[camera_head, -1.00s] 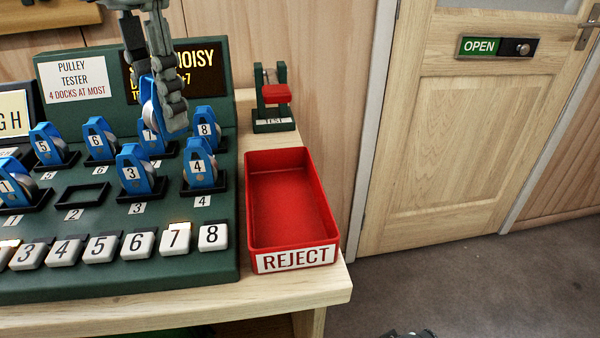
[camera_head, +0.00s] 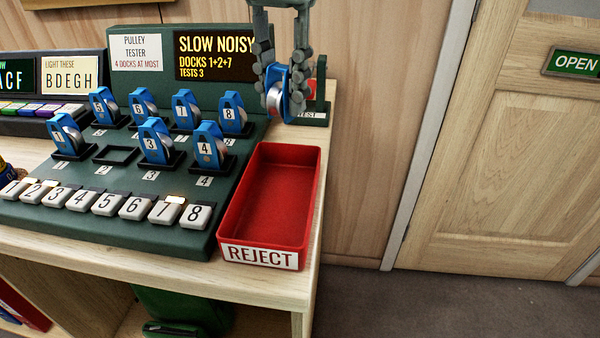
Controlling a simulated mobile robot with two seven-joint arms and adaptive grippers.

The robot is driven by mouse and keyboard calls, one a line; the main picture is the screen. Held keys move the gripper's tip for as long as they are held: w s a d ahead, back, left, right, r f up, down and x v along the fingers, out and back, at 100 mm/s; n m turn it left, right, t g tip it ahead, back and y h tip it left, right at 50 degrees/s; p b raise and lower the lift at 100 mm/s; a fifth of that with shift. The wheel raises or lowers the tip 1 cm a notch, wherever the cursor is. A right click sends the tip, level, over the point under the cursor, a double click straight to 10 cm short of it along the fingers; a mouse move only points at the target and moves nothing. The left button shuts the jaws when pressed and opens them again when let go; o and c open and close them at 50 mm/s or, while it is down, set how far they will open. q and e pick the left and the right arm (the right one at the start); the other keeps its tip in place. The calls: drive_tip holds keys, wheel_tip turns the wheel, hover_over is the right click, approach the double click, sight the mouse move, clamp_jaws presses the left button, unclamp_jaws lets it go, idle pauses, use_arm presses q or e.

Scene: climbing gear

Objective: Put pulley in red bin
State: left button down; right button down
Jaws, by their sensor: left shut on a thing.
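My left gripper (camera_head: 278,84) comes down from the top and is shut on a blue pulley (camera_head: 275,105) with a grey wheel. The held pulley is in the air near the back end of the red bin (camera_head: 308,205), in front of the small test stand. The red bin is labelled REJECT and is empty. Dock 2 (camera_head: 117,155) on the green pulley tester (camera_head: 235,165) is empty. The other docks hold blue numbered pulleys, among them pulley 4 (camera_head: 208,146) and pulley 7 (camera_head: 183,112). My right gripper is not in view.
A green test stand (camera_head: 317,108) with a red part is partly hidden behind the gripper. The wooden bench (camera_head: 262,282) ends just right of the bin. A door (camera_head: 520,160) is further right.

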use_arm(q)
wheel_tip(320, 180, down, 10)
drive_tip(key=shift+r+p, duration=0.1)
drive_tip(key=shift+p, duration=0.2)
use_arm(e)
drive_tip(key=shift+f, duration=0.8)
use_arm(q)
drive_tip(key=shift+f, duration=0.2)
drive_tip(key=shift+f, duration=0.1)
drive_tip(key=c, duration=1.3)
unclamp_jaws()
drive_tip(key=shift+o, duration=0.4)
drive_tip(key=shift+r, duration=0.35)
wheel_tip(320, 180, up, 12)
drive_tip(key=shift+f, duration=0.15)
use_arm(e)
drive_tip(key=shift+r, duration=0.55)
